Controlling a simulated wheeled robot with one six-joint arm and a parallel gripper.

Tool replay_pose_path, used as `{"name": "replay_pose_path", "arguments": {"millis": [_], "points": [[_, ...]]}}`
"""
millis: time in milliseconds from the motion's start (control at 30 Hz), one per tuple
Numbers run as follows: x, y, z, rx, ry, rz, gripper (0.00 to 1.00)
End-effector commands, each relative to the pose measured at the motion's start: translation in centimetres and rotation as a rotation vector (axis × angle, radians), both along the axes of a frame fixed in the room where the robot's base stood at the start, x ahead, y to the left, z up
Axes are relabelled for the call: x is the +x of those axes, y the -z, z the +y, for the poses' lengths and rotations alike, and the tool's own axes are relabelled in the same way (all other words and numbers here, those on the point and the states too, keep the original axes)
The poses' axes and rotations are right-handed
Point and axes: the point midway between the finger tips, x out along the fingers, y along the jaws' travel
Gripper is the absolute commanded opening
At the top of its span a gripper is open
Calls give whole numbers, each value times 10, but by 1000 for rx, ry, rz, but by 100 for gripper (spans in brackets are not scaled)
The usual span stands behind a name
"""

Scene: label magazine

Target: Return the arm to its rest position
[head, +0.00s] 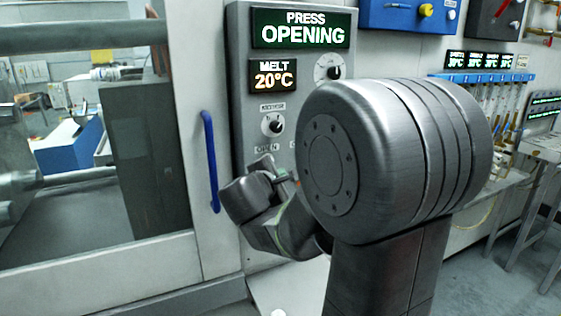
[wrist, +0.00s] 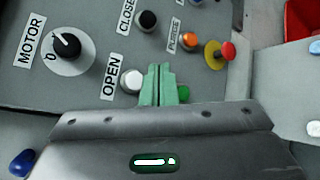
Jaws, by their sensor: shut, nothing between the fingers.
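My gripper shows in the wrist view as two green fingers (wrist: 159,70) pressed together, with nothing between them. The fingertips are in front of the grey control panel (wrist: 100,75), beside the white button (wrist: 131,80) labelled OPEN. A green button (wrist: 184,93) is partly hidden on their right. Whether the fingertips touch the panel cannot be told. In the head view my arm is bent in front of the panel (head: 240,80), its large joint covering much of the lower right of the panel. The fingers are mostly hidden there.
The panel display (head: 300,28) reads PRESS OPENING. A blue handle (head: 210,160) stands close left of my wrist, on the windowed press door (head: 100,265). A red and yellow mushroom button (wrist: 221,53) projects right of the fingers. Blue-racked hoses (head: 480,78) and a bench stand right.

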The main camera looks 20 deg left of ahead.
Motion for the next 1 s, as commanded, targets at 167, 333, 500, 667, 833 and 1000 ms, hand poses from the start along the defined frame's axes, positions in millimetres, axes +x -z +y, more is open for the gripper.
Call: {"name": "replay_pose_path", "arguments": {"millis": [167,333,500,667,833,1000], "points": [[6,-1,7,-1,0,1,0],[13,-5,15,-3,1,1,0],[11,-5,12,-4,3,1,0],[9,-5,10,-2,1,1,0],[-5,2,-6,2,0,-2,0],[-17,1,-20,1,1,-1,0]]}}
